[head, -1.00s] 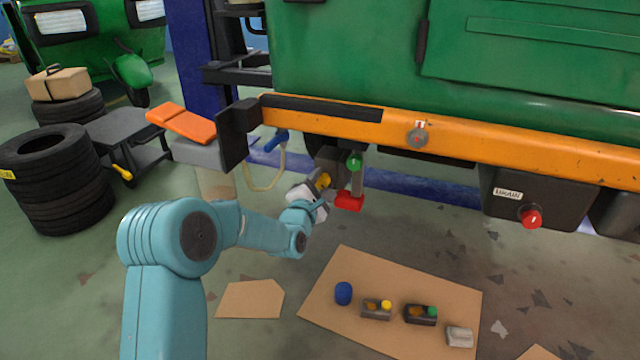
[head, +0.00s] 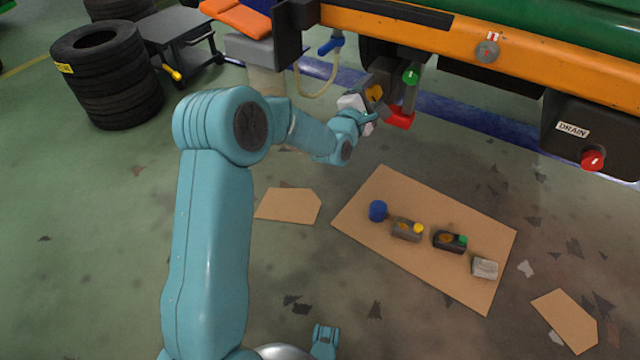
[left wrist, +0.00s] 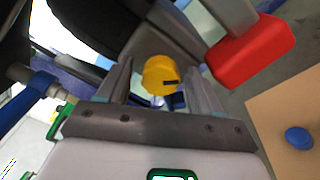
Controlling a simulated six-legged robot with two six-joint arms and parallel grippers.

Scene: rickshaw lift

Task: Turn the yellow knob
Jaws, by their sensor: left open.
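The yellow knob (head: 374,92) is on a dark unit under the orange beam of the green vehicle. In the left wrist view the yellow knob (left wrist: 160,75) has a dark slot and sits between the tips of my two fingers. My left gripper (head: 369,102) is at the knob, with its fingers spread on either side of it. The left gripper (left wrist: 159,88) is open, with a visible space beside the knob. I cannot tell from these views whether a finger touches it.
A green knob (head: 410,76) and a red block (head: 400,120) are close to the right of the yellow knob. A blue lever (head: 330,46) with a hose is to the left. A red drain knob (head: 592,160) is farther right. Cardboard (head: 370,250) with small parts lies on the floor.

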